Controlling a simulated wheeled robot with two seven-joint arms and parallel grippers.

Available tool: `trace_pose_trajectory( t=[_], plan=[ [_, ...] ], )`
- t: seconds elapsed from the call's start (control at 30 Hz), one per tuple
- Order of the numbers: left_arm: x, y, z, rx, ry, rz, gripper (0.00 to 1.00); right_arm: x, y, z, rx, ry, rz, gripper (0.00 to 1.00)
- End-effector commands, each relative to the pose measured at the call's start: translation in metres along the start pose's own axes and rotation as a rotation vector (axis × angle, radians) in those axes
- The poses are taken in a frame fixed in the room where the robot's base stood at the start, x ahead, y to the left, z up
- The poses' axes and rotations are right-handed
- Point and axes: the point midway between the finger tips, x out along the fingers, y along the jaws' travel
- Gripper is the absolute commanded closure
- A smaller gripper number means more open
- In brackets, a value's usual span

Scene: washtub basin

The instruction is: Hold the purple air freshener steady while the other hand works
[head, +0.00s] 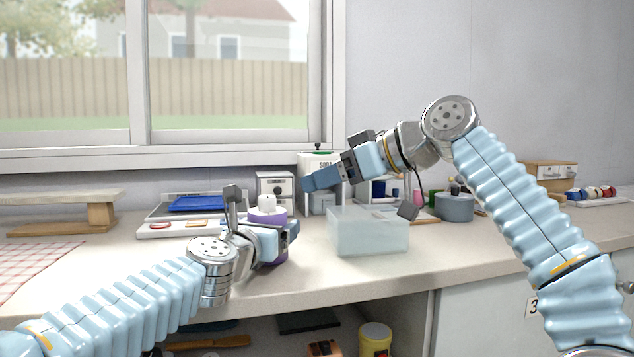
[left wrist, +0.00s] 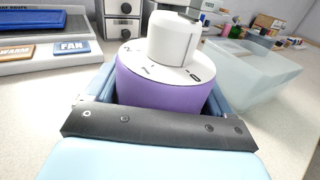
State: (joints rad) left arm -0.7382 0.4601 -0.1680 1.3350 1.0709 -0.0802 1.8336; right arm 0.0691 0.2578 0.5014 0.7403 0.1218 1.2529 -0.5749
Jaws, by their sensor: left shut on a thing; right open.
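The purple air freshener (head: 268,214) stands upright on the counter, left of the translucent tub. It has a purple body and a white top with a white cap. In the left wrist view the air freshener (left wrist: 165,95) fills the middle, with blue fingers on both sides of its body. My left gripper (head: 282,243) is shut on it. My right gripper (head: 322,181) is open, raised behind and to the right of the air freshener, apart from it. Its fingertips are partly hard to make out against the white items behind.
A translucent tub (head: 368,236) stands close to the right of the air freshener. A panel with a blue tray (head: 200,204) is at the back left, beside a small drawer unit (head: 274,183). A blue-grey round container (head: 454,207) is farther right. The front counter is mostly clear.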

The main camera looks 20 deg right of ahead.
Motion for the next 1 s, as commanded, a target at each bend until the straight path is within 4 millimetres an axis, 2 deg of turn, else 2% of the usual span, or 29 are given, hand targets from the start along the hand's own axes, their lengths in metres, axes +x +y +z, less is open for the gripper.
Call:
trace_pose_trajectory(
  t=[0.23, 0.27, 0.33, 0.37, 0.67, 0.77, 1.0],
  plan=[
    [0.0, 0.0, 0.0, 0.0, 0.0, 0.0, 0.44, 0.0, 0.0, 0.0, 0.0, 0.0, 0.0, 0.4],
    [0.0, 0.0, 0.0, 0.0, 0.0, 0.0, 0.13, 0.0, 0.0, 0.0, 0.0, 0.0, 0.0, 0.4],
    [0.0, 0.0, 0.0, 0.0, 0.0, 0.0, 0.02, 0.0, 0.0, 0.0, 0.0, 0.0, 0.0, 0.4],
    [0.0, 0.0, 0.0, 0.0, 0.0, 0.0, 0.0, 0.0, 0.0, 0.0, 0.0, 0.0, 0.0, 0.4],
    [-0.005, 0.001, 0.0, -0.003, 0.001, 0.001, 0.0, 0.0, 0.0, 0.0, 0.0, 0.0, 0.0, 0.4],
    [-0.018, 0.003, 0.0, -0.005, 0.001, 0.002, 0.0, 0.0, 0.0, 0.0, 0.0, 0.0, 0.0, 0.4],
    [-0.073, 0.002, 0.001, 0.0, -0.001, 0.002, 0.0, 0.0, 0.0, 0.0, 0.0, 0.0, 0.0, 0.4]
  ],
)
